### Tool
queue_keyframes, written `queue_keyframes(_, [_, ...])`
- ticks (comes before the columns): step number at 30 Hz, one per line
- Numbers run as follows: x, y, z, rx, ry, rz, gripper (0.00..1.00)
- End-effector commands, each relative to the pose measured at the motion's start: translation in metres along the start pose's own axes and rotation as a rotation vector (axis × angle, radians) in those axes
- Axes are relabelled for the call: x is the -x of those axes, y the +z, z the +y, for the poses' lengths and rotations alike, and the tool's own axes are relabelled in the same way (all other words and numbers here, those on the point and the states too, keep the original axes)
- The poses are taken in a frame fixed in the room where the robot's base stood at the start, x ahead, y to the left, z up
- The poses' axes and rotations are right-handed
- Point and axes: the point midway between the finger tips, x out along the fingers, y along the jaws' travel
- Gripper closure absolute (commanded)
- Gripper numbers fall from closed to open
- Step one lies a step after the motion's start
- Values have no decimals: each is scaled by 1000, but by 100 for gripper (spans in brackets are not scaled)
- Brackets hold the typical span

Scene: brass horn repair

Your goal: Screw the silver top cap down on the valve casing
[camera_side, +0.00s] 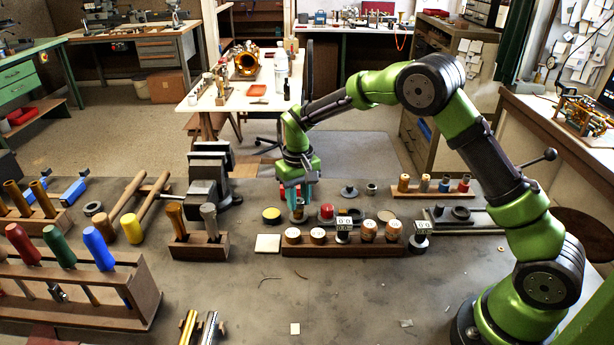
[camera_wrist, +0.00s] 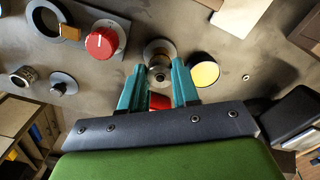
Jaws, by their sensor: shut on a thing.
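My gripper (camera_side: 297,204) points down at the bench, its teal fingers closed around a small silver piece that looks like the top cap (camera_wrist: 158,72). In the wrist view my gripper (camera_wrist: 160,85) has one finger on each side of it. A round, flanged metal base, seemingly the valve casing (camera_wrist: 158,47), shows beyond and below the cap. In the side view the fingers largely hide both. Whether the cap is seated level or touches the thread cannot be told. A red piece (camera_wrist: 160,102) shows between the fingers, nearer the palm.
A red knob (camera_side: 327,211) stands close to the right of my gripper, and a yellow-topped tin (camera_side: 271,215) to the left. A wooden rack (camera_side: 330,251) with several round pieces lies in front. A vise (camera_side: 208,180) stands to the left. The front bench is mostly clear.

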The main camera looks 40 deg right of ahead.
Motion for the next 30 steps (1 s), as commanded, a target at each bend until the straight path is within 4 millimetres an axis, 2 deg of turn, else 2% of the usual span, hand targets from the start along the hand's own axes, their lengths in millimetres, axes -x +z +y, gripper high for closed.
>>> queue_keyframes(4, [0, 0, 0, -111, 1, 0, 100])
queue_keyframes(12, [0, 0, 0, -132, 0, 0, 100])
queue_keyframes(21, [0, 0, -1, -451, 1, 0, 100])
queue_keyframes(30, [0, 0, -1, -482, 1, 0, 100])
